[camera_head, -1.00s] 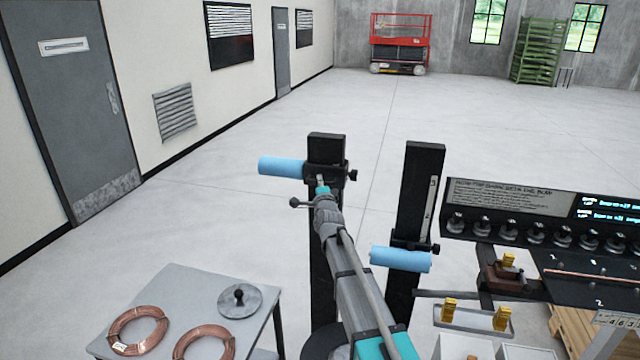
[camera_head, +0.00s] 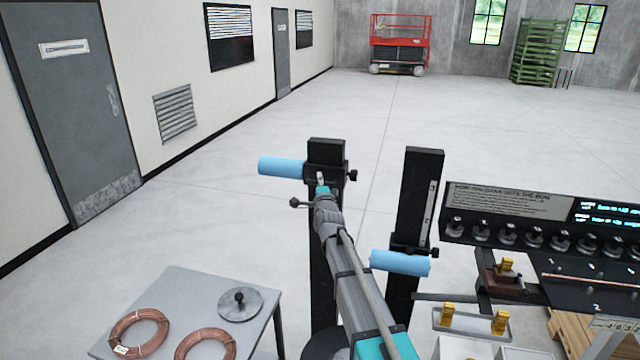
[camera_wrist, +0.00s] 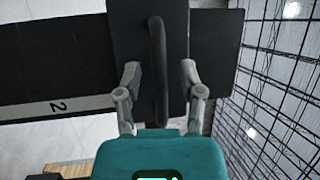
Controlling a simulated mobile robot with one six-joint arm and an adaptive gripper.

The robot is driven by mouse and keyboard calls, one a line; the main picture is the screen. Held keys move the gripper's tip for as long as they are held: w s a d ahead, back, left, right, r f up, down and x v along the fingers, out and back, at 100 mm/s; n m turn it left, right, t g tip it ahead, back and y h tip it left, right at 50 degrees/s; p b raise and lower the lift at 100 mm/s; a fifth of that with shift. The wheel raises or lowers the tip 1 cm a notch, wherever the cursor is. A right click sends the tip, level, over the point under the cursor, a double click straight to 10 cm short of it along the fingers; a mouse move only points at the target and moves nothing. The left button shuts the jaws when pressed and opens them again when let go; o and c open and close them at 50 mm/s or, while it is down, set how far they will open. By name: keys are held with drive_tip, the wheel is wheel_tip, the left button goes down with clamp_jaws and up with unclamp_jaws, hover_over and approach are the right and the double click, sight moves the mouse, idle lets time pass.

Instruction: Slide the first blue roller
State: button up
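The first blue roller (camera_head: 282,168) juts out to the left from a carriage near the top of the left black post (camera_head: 326,152) in the head view. My gripper (camera_head: 321,186) is at that carriage, right of the roller. In the wrist view my gripper (camera_wrist: 160,72) has its two grey fingers apart, one on each side of a dark upright bar (camera_wrist: 158,90). Gaps show between the fingers and the bar. Another blue roller (camera_head: 400,263) sits lower, on the right black post (camera_head: 417,200). The roller itself cannot be made out in the wrist view.
A grey table (camera_head: 190,290) with copper coils (camera_head: 140,332) and a round disc (camera_head: 240,304) stands at the lower left. A bench with a row of gauges (camera_head: 535,238) and yellow blocks (camera_head: 500,322) stands at the right. The floor behind the posts is clear.

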drive_tip(key=shift+f, duration=0.2)
wheel_tip(320, 180, down, 21)
drive_tip(key=b, duration=2.1)
drive_tip(key=s+f+n+g, duration=0.1)
drive_tip(key=s+f+n, duration=0.1)
drive_tip(key=s, duration=0.5)
drive_tip(key=s+d+f+n+g+y, duration=0.1)
drive_tip(key=s+f+n+g, duration=0.1)
drive_tip(key=s, duration=0.6)
drive_tip(key=shift+s+d+f+g, duration=0.2)
drive_tip(key=shift+f+g, duration=0.1)
drive_tip(key=shift+f, duration=0.1)
drive_tip(key=shift+w, duration=0.1)
